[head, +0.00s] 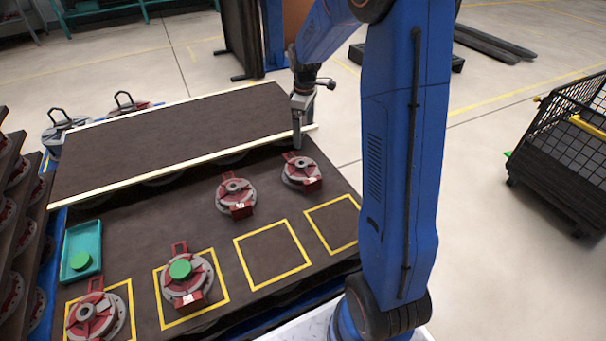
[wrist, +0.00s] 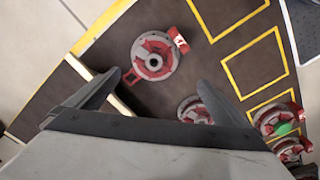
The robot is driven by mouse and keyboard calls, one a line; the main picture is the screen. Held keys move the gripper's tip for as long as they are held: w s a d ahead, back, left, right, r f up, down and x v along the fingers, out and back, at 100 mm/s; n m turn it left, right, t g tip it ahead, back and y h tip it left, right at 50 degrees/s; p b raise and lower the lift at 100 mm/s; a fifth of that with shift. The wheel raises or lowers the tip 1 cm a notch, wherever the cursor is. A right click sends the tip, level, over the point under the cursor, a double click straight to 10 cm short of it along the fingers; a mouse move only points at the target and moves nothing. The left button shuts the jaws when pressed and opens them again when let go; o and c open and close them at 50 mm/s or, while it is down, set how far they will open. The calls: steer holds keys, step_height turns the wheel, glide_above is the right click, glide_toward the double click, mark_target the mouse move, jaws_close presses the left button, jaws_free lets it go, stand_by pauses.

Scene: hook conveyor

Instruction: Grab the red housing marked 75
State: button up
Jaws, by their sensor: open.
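Several red and grey round housings with small white tags are on the dark table; I cannot read the tag numbers for sure, so I cannot tell which is 75. One housing (head: 302,172) sits at the back right, just below my gripper (head: 298,138). In the wrist view this housing (wrist: 153,56) lies ahead of my open gripper (wrist: 159,80), whose fingers are apart and empty. A second housing (head: 236,197) is to its left; in the wrist view it (wrist: 194,110) is partly hidden by the right finger.
Another housing (head: 187,287) with a green disc (head: 180,269) on top and a front-left housing (head: 93,317) stand in yellow squares. Two yellow squares (head: 272,255) at right are empty. A teal tray (head: 80,240) holds a green disc. A raised dark panel (head: 170,135) spans the back.

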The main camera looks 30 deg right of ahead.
mark_target(304, 163)
steer(key=shift+n, duration=0.3)
steer(key=f, duration=0.6)
steer(key=w+f, duration=0.1)
steer(key=f, duration=1.2)
steer(key=shift+w+d+f, duration=0.3)
steer(key=shift+w+d, duration=0.1)
steer(key=shift+w+r, duration=0.1)
steer(key=c, duration=1.8)
